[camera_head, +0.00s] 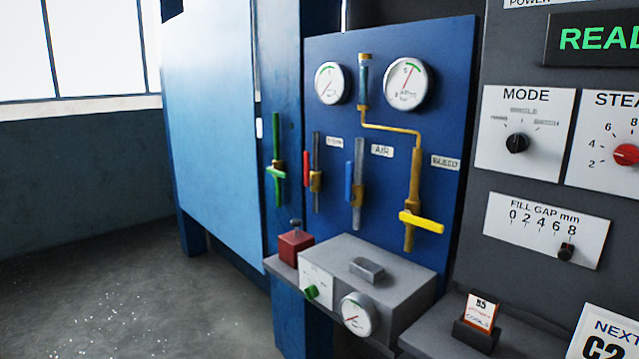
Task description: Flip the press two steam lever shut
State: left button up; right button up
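A blue valve panel (388,88) stands in the middle of the head view. A red lever (306,169) on a brass valve body stands upright, alongside its grey vertical pipe (316,153). The small label (335,142) beside that pipe is too blurred to read surely; it may say steam. A blue lever (348,181) by the AIR label (382,150) also stands upright along its pipe. A yellow lever (421,222) below the BLEED label (445,162) lies across its pipe. A green lever (276,172) lies across a green pipe at the left. Neither gripper is in view.
A grey box (385,268) with a small gauge and green knob juts out below the levers, beside a red block (295,246). Two gauges (329,83) (408,84) sit above. A dark control panel (520,175) stands at right. The floor at left is clear.

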aim_at(308, 182)
jog(key=i+j, duration=0.5)
jog(key=i, duration=0.15)
jog(key=i+j, duration=0.7)
jog(key=j, duration=0.15)
jog(key=i+j+u, duration=0.15)
jog(key=i+j, duration=0.5)
jog(key=j, duration=0.25)
